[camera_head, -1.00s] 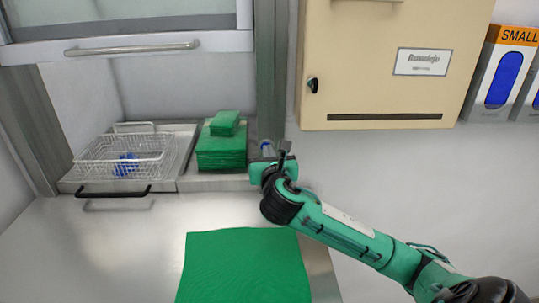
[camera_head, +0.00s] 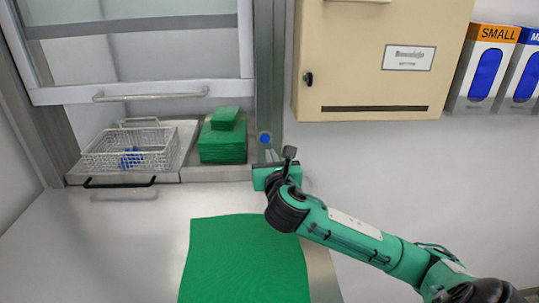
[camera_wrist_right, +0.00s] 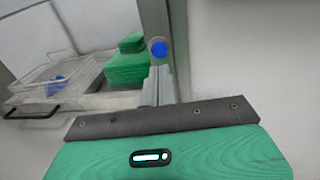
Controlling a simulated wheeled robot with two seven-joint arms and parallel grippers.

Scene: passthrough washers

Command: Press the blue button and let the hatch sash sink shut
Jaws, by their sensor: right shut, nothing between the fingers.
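The blue button (camera_head: 265,138) is a small round disc on the grey right-hand post of the hatch. It also shows in the right wrist view (camera_wrist_right: 158,47). My right gripper (camera_head: 272,158) is shut and empty, just below and in front of the button, with a small visible gap. In the right wrist view its closed fingers (camera_wrist_right: 158,80) point up toward the button. The hatch sash (camera_head: 225,91), a glazed white frame with a bar handle, hangs partway down. An open gap shows beneath its bottom rail. My left gripper is out of view.
Under the sash stand a wire basket (camera_head: 105,160) with blue things in it and a stack of green cloths (camera_head: 222,149). A green mat (camera_head: 245,260) lies on the steel counter (camera_head: 110,235). A beige cabinet (camera_head: 375,75) hangs at right.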

